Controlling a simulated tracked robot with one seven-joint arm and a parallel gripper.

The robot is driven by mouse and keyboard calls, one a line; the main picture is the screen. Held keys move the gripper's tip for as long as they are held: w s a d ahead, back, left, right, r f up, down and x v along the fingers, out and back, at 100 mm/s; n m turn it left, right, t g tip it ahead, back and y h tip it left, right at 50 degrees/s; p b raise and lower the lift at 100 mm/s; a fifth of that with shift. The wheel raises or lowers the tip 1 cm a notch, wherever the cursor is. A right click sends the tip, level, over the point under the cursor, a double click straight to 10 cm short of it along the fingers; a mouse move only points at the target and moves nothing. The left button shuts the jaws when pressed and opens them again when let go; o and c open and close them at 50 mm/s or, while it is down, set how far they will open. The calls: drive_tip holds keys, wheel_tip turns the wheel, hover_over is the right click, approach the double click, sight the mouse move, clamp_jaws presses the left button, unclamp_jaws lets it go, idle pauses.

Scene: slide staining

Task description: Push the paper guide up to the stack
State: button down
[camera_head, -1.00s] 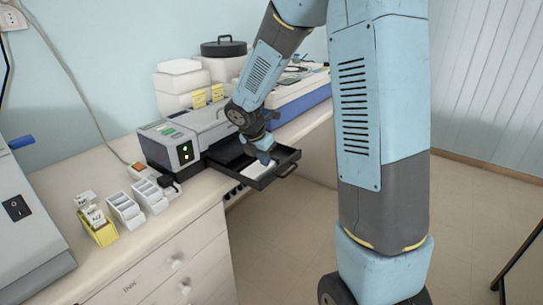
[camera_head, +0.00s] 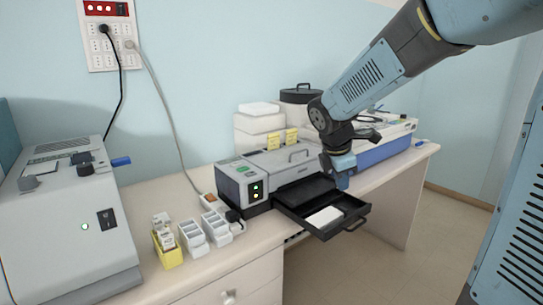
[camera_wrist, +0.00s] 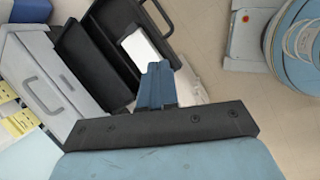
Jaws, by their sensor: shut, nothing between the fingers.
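The printer (camera_head: 262,178) has its black paper tray (camera_head: 334,231) pulled out. A white paper stack (camera_head: 324,215) lies in the tray, near the handle end. The stack (camera_wrist: 146,48) and the tray (camera_wrist: 92,22) also show in the wrist view. I cannot pick out the paper guide for certain against the dark tray. My gripper (camera_head: 343,182) is shut and empty, by the tray's right side near the printer body. In the wrist view its blue fingers (camera_wrist: 158,68) point toward the stack's near end and overlap it slightly; contact cannot be told.
White boxes (camera_head: 257,125) and a black-lidded pot (camera_head: 299,95) stand behind the printer. Slide racks (camera_head: 192,232) and a grey machine (camera_head: 65,235) are on the left. A blue-edged device (camera_head: 385,148) is at the right. Open floor lies beyond the desk edge.

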drive_tip(key=s+d+r+m+t+y, duration=0.1)
drive_tip(key=s+r+m+y, duration=0.15)
drive_tip(key=s+m, duration=0.75)
drive_tip(key=s+d+r+m+t+y, duration=0.15)
drive_tip(key=s+r+m, duration=0.25)
drive_tip(key=s+m, duration=0.55)
drive_tip(key=w+a+f+n+g+h, duration=0.15)
drive_tip(key=w+f+n, duration=0.25)
drive_tip(key=w+n, duration=0.4)
drive_tip(key=w+a+f+n+h, duration=0.1)
drive_tip(key=w+a+f+n, duration=0.15)
drive_tip(key=w+n, duration=0.6)
drive_tip(key=w+a+f+n+g+h, duration=0.15)
drive_tip(key=w+f+n, duration=0.25)
drive_tip(key=w+n, duration=0.45)
drive_tip(key=x, duration=0.9)
drive_tip(key=shift+s+d+f, duration=0.15)
drive_tip(key=shift+s+f, duration=0.2)
drive_tip(key=shift+w+d+f, duration=0.1)
drive_tip(key=shift+w+d, duration=0.3)
drive_tip(key=shift+d, duration=0.2)
drive_tip(key=shift+w+d+f, duration=0.15)
drive_tip(key=shift+w+d, duration=0.3)
drive_tip(key=shift+d, duration=0.15)
drive_tip(key=shift+w+d, duration=0.4)
drive_tip(key=shift+d, duration=0.1)
